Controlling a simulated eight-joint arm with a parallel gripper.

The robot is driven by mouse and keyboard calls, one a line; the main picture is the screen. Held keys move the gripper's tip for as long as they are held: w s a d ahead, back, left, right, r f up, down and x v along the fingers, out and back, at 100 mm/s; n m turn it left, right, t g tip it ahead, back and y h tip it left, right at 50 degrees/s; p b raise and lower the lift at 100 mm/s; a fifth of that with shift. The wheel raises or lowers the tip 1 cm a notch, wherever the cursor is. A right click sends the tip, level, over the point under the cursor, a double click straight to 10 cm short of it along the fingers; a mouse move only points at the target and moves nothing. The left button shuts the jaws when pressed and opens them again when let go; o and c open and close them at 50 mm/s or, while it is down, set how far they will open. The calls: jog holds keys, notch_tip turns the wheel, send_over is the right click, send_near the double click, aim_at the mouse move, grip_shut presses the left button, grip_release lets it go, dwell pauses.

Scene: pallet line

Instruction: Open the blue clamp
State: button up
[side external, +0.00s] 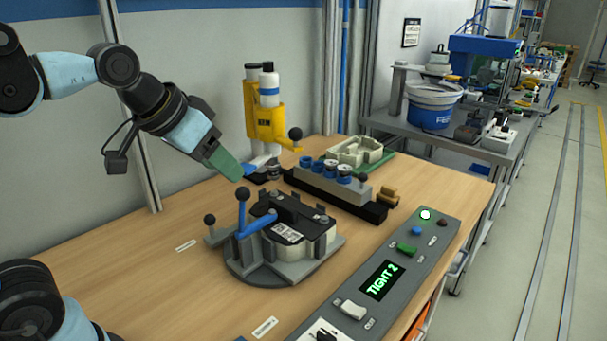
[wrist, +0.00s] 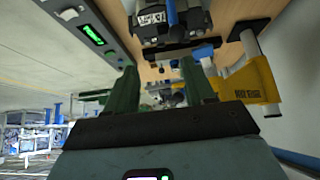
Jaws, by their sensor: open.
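The blue clamp (side external: 257,223) is a blue lever arm on a round grey fixture (side external: 268,275). Its upright black ball knob (side external: 242,194) stands at its left end. The lever lies beside a black and white block (side external: 295,225) seated in the fixture. My gripper (side external: 232,172) has green fingers. It hangs above and behind the fixture, apart from the clamp, pointing down to the right. In the wrist view my gripper (wrist: 160,75) shows its two fingers spread with nothing held between them. The fixture and labelled block are at the top of that view, partly cut off.
A yellow press (side external: 265,122) stands behind, with a black and grey rack (side external: 335,188) of blue-topped parts to the right. A control panel (side external: 375,285) with a green display reading "TIGHT 2" runs along the front right. The wooden table (side external: 150,262) is clear at left.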

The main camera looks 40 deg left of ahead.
notch_tip(320, 180, up, 5)
jog(key=m+g, duration=0.2)
jog(key=g, duration=0.5)
send_near(241, 198)
jog(key=f, duration=0.8)
jog(key=w+a+f, duration=0.1)
jog(key=f, duration=0.3)
jog(key=shift+f, duration=0.15)
grip_shut()
dwell(0.4)
